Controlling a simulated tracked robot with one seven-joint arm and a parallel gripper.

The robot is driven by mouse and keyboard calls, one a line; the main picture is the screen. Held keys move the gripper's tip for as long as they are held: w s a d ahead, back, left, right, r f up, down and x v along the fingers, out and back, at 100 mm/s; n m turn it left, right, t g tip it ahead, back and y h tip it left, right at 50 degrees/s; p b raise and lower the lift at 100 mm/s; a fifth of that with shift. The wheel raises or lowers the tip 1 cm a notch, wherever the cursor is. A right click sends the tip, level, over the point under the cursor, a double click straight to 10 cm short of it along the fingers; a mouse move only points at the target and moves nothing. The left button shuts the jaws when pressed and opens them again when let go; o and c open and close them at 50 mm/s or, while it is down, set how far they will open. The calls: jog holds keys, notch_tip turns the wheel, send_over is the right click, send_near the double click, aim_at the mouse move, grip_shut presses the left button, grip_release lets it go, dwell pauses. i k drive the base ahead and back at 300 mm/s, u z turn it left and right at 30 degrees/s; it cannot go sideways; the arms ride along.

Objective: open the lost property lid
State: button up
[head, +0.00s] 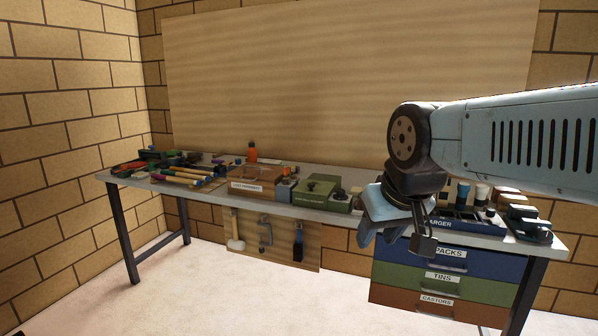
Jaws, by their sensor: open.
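The grey bench (235,202) is crowded with tools at left and a charger tray (458,224) with jars at right. An orange bottle (252,152) stands at the back. Drawers (440,283) and a hanging tool board (275,262) sit below. The floor (210,300) in front is clear.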

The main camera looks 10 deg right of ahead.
aim_at(257, 168)
jog(key=z, duration=0.15)
jog(key=i, duration=1)
jog(key=u, duration=0.05)
